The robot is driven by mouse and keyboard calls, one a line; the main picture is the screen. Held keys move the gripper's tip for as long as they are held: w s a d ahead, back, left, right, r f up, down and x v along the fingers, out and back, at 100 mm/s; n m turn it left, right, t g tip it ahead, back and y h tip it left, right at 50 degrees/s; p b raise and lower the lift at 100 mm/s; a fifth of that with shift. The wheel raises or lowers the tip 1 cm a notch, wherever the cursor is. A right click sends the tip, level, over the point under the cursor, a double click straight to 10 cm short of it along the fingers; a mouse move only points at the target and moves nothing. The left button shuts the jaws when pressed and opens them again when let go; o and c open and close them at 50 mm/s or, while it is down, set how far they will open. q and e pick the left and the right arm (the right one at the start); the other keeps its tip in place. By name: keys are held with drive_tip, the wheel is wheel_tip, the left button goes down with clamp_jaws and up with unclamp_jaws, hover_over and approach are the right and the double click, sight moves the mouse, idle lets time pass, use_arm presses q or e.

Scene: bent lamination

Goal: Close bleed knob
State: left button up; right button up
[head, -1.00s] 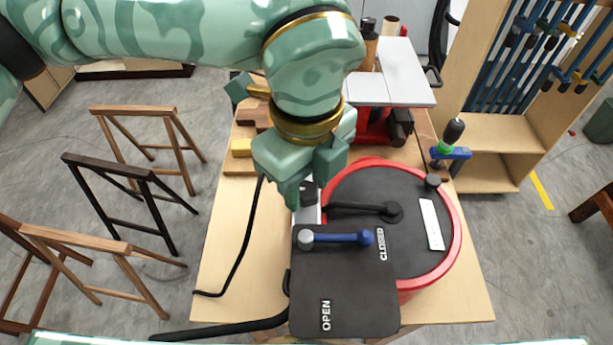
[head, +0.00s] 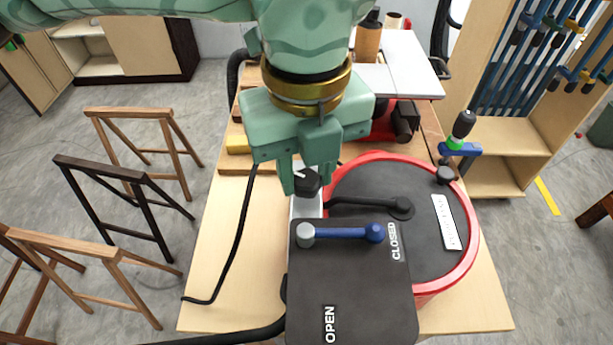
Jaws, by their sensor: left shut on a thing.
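The bleed knob (head: 307,183) is a small black knob on a light metal block (head: 306,207), just behind the dark panel. My left gripper (head: 308,178) comes down from above and is shut on this knob, with a finger on either side of it. The fingers partly hide the knob's sides. The dark panel (head: 350,285) carries the words OPEN and CLOSED and a lever with a blue end (head: 345,233), which lies across near CLOSED. My right gripper is not in view.
A round red-rimmed pot (head: 470,245) with a dark lid stands right of the knob on the wooden table (head: 225,265). A black hose runs along the left. Wooden blocks (head: 238,145) lie behind. Wooden trestles (head: 145,150) stand on the floor at left.

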use_arm(q)
drive_tip(key=m+b, duration=0.1)
drive_tip(key=m, duration=0.2)
drive_tip(key=shift+f+b, duration=0.1)
drive_tip(key=shift+b, duration=0.25)
drive_tip(key=m+b, duration=0.1)
drive_tip(key=m, duration=0.2)
drive_tip(key=shift+m, duration=0.3)
drive_tip(key=m, duration=0.3)
drive_tip(key=shift+r+m, duration=0.2)
drive_tip(key=shift+m, duration=0.1)
drive_tip(key=m, duration=0.3)
drive_tip(key=shift+m, duration=0.3)
drive_tip(key=m, duration=0.4)
drive_tip(key=m+p, duration=0.1)
drive_tip(key=m, duration=0.3)
drive_tip(key=shift+r, duration=0.1)
drive_tip(key=m+p, duration=0.1)
drive_tip(key=m, duration=0.3)
drive_tip(key=shift+m, duration=0.3)
drive_tip(key=shift+m+p, duration=0.75)
drive_tip(key=shift+m, duration=1.55)
